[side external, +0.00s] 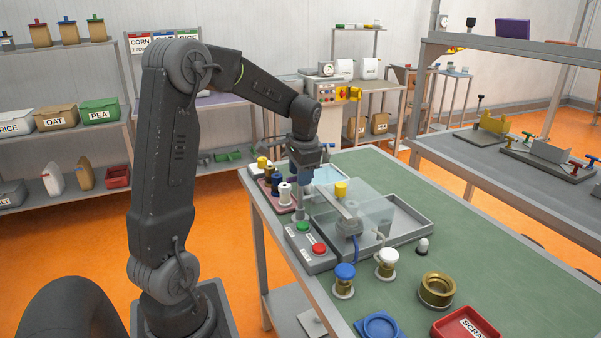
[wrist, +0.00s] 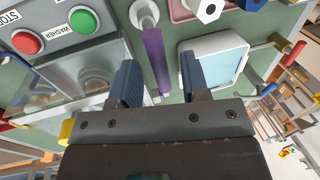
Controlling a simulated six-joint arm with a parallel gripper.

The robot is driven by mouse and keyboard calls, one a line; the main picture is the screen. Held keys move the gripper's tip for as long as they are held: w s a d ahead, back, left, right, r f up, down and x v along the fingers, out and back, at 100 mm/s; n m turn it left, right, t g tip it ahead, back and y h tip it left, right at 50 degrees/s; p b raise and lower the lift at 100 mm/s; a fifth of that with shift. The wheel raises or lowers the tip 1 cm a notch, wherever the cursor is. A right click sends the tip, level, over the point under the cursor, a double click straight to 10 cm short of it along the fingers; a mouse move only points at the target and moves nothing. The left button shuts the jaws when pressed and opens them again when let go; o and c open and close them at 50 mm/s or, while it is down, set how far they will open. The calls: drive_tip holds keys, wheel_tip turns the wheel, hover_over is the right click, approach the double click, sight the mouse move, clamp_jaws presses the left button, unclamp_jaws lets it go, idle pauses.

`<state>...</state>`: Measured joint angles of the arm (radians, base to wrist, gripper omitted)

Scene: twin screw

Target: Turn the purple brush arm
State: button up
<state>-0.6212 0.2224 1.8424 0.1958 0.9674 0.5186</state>
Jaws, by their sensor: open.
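The purple brush arm (wrist: 156,58) shows in the wrist view as a slim bar running down from a pale round pivot (wrist: 145,13). Its lower end reaches between the two blue fingers of my gripper (wrist: 157,68). The fingers are open, one on each side of the bar, with a visible gap on both sides. I cannot tell how far the bar is below the fingertips. In the side view my gripper (side external: 306,180) is low over the left part of the green table, and I cannot make out the purple arm there.
A panel with a green button (side external: 303,226) and a red button (side external: 319,249) is close to my gripper. A clear-covered tray (side external: 410,237) stands to the right. A pale-blue tray (wrist: 215,65) is right of the purple arm. Blue-topped (side external: 344,272) and white-topped (side external: 386,258) fittings stand in front.

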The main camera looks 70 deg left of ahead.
clamp_jaws()
idle(0.3)
drive_tip(key=shift+m, duration=0.4)
drive_tip(key=m, duration=0.3)
drive_tip(key=shift+s+m+t, duration=0.1)
drive_tip(key=shift+m+t, duration=0.3)
drive_tip(key=shift+m+t+h, duration=0.3)
drive_tip(key=shift+m, duration=1.6)
unclamp_jaws()
